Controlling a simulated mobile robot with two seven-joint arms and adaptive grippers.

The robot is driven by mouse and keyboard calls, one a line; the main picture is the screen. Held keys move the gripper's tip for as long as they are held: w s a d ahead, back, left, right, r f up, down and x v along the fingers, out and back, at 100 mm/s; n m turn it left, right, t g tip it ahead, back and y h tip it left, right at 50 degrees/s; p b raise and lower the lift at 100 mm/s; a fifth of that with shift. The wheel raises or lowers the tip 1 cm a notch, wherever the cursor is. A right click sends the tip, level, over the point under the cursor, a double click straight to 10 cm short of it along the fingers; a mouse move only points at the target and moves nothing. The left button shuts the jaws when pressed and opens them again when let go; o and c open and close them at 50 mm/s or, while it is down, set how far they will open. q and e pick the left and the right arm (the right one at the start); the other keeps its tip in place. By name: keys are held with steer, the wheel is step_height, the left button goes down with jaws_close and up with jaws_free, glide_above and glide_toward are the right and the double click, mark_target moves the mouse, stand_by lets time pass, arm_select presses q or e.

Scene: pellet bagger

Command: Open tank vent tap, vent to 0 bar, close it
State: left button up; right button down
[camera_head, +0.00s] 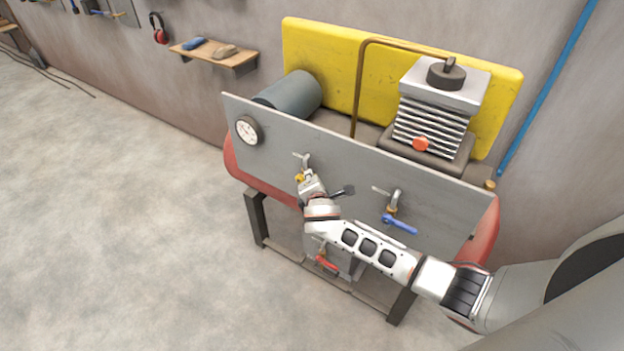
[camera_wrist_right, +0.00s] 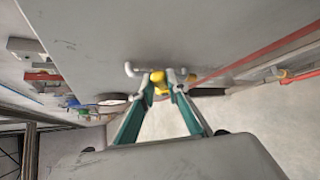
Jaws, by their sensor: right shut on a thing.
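A tap with a yellow handle (camera_head: 299,177) is on the grey front panel (camera_head: 345,155) of the compressor, below and right of the gauge. My right gripper (camera_head: 303,182) is at this handle, its arm coming in from the right. In the right wrist view the fingertips (camera_wrist_right: 168,87) are shut on the yellow handle (camera_wrist_right: 159,81). How far the tap is turned cannot be told. A round white gauge (camera_head: 248,130) is at the panel's left end; its reading is too small to tell. My left gripper is not in view.
A blue-handled tap (camera_head: 400,224) is right on the panel, and a red handle (camera_head: 327,264) is low under the tank. A dark knob-like part (camera_head: 344,191) is beside my wrist. The red tank (camera_head: 240,172) is behind the panel. The floor at left is clear.

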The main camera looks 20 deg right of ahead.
steer(key=shift+f, duration=0.1)
steer(key=c, duration=2)
jaws_free()
steer(key=shift+o, duration=0.2)
steer(key=v, duration=1.2)
